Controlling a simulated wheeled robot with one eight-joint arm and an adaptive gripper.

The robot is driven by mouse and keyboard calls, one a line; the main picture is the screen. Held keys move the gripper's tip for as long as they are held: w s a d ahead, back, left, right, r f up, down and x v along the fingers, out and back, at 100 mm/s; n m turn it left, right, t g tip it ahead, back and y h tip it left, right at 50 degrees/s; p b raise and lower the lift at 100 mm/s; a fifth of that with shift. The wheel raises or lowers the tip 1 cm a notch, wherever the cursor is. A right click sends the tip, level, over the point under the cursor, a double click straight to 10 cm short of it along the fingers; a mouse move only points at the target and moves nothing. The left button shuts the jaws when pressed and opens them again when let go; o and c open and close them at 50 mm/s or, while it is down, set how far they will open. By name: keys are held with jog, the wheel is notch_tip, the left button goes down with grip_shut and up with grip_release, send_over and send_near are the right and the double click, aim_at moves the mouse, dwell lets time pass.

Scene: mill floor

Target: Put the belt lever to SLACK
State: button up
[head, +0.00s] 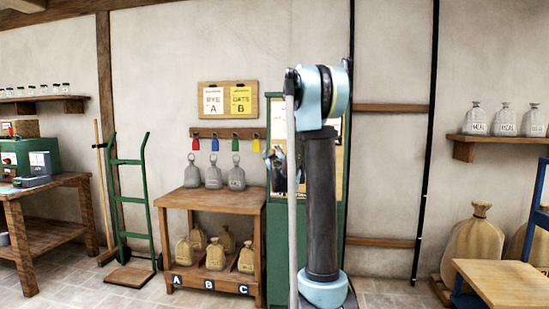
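I cannot make out the belt lever or a SLACK mark in the head view. My own arm stands upright in the middle and covers much of a green cabinet (277,245) behind it. A small grey and dark part that may be my gripper (278,166) shows at the left edge of the arm, in front of the cabinet. Its fingers are mostly hidden, so I cannot see whether they are open or shut. Dark vertical strips (425,150) run up the wall right of the arm.
A green hand truck (133,205) and a workbench (45,190) are farther left. A wooden-topped table (505,283) and a large sack (472,250) are at right. Some tiled floor is clear.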

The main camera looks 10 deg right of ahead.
jog(key=v, duration=1.1)
jog(key=shift+s, duration=0.35)
jog(key=shift+f, duration=0.15)
